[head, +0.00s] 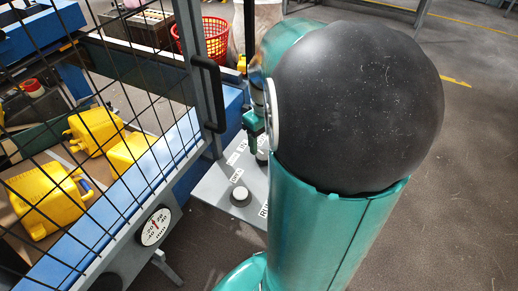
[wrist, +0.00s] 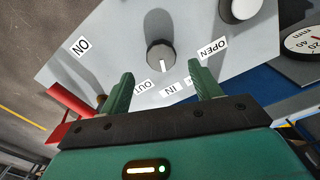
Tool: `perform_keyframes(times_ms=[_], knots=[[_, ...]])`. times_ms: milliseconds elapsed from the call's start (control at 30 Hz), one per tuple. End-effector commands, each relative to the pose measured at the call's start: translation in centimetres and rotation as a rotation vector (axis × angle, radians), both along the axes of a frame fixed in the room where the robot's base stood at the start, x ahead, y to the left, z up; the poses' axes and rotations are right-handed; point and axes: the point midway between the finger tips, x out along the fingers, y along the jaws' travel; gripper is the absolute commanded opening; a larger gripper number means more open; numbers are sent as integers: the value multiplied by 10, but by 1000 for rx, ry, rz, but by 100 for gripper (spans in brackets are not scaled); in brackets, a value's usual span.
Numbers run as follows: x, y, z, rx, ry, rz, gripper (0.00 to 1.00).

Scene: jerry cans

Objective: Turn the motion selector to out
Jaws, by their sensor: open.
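The motion selector, a dark grey round knob (wrist: 160,54) with a white pointer mark, sits on the grey control panel in the wrist view. Its mark points down, roughly toward the IN label (wrist: 170,91) and away from the OUT label (wrist: 146,88), which lies to its left. My gripper (wrist: 162,76) is open, with one green finger below left of the knob and the other below right. I see no contact with the knob. In the head view my gripper (head: 253,125) is over the panel (head: 215,188), partly hidden by my arm.
A white-topped knob (wrist: 238,10), an OPEN label (wrist: 212,48), an ON label (wrist: 81,46) and a red part (wrist: 70,110) are near the gripper. A dial gauge (head: 155,227) and mesh fence (head: 100,75) stand left; yellow jerry cans (head: 48,200) lie behind it.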

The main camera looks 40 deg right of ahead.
Motion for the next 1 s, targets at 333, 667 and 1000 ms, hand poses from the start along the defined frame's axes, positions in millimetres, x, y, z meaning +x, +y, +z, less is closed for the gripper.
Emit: perform_keyframes(times_ms=[333,667,1000], knots=[[2,4,-52,1,0,2,63],[2,5,-56,0,-1,2,63],[2,5,-56,-1,-1,1,19]])
